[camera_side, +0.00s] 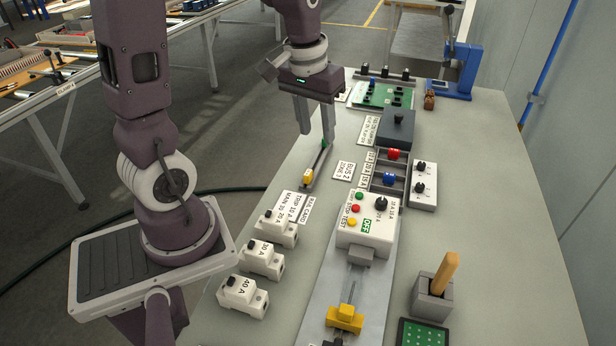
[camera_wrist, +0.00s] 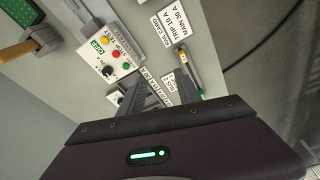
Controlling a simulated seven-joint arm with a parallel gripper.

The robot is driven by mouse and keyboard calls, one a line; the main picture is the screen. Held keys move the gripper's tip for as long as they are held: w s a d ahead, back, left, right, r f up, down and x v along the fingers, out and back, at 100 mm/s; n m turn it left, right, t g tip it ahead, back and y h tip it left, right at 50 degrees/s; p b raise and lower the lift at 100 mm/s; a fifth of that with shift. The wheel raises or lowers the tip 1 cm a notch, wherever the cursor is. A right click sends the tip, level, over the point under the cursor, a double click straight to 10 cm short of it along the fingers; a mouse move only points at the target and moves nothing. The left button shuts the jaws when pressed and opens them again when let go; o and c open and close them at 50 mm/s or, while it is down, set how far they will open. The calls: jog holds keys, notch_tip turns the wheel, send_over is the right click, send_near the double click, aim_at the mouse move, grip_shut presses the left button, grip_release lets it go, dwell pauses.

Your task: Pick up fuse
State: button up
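No part is labelled as a fuse, and I cannot tell for sure which one it is. A red plug-like part (camera_side: 393,154) and a blue one (camera_side: 389,178) sit in a dark slotted holder (camera_side: 376,186) on the bench, beside a strip of amp labels. My gripper (camera_side: 315,138) points down, its fingers apart and nothing visible between them. It is left of that holder, above or at the far end of a narrow dark rail (camera_side: 318,166). The rail bears a yellow block (camera_side: 308,176) and a green one (camera_side: 323,143). In the wrist view, my gripper (camera_wrist: 172,76) partly hides the labels.
Three white breakers (camera_side: 275,228) line the bench's left edge. A white control box (camera_side: 367,224) stands mid-bench, with a yellow clamp (camera_side: 345,318) nearer the camera. A grey cup with a wooden handle (camera_side: 435,290) is at right. A blue press (camera_side: 462,72) stands at the back.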

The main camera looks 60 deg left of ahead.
aim_at(308, 172)
jog(key=a+f+n, duration=0.1)
jog(key=a+f, duration=0.1)
jog(key=f, duration=0.1)
jog(key=w+a+f+g, duration=0.1)
jog(key=a+f, duration=0.2)
jog(key=a+f+n, duration=0.1)
jog(key=a+f, duration=0.1)
jog(key=f, duration=0.2)
jog(key=shift+w+a+n+g, duration=0.25)
jog(key=shift+a+n+g, duration=0.05)
jog(key=shift+a+g, duration=0.1)
jog(key=f, duration=0.7)
jog(key=shift+w+d+f, duration=0.2)
jog(key=shift+w, duration=0.05)
grip_shut()
